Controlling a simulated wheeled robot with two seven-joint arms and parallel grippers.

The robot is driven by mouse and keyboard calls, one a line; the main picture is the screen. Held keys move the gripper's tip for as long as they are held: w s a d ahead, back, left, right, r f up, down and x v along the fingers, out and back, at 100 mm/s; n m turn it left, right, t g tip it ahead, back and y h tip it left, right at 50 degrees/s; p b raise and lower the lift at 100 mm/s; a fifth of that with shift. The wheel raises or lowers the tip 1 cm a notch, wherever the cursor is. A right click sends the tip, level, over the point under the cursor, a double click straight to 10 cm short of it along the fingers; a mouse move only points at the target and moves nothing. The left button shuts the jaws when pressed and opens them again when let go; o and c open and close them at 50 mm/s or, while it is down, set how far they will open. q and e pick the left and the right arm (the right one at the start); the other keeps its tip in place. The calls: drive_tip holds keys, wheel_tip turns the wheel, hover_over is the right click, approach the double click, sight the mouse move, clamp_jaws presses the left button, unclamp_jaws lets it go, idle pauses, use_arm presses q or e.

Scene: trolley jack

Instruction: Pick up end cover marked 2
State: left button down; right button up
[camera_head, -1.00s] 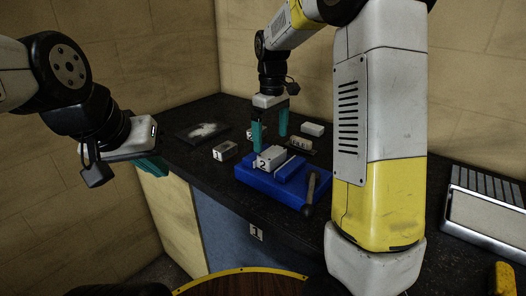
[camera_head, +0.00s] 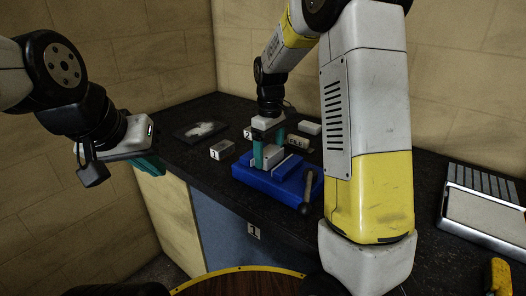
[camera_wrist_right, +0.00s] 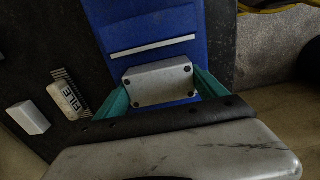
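The end cover (camera_head: 272,155), a grey block with screws at its corners, sits on the blue fixture (camera_head: 270,182); it also shows in the right wrist view (camera_wrist_right: 160,84). In the head view my right gripper's near finger hides the face where its 2 label was. My right gripper (camera_head: 269,154) is lowered over it, one teal finger on each side. It looks open; whether the fingers touch the cover is unclear. My left gripper (camera_head: 150,166) hangs at the left, away from the fixture; its finger gap is not clear.
A grey block marked 1 (camera_head: 221,150) stands left of the fixture. A label 2 (camera_head: 248,134) stands behind it. A grey case (camera_head: 485,215) lies at the right.

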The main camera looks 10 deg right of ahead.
drive_tip(key=c, duration=0.9)
drive_tip(key=shift+r, duration=0.15)
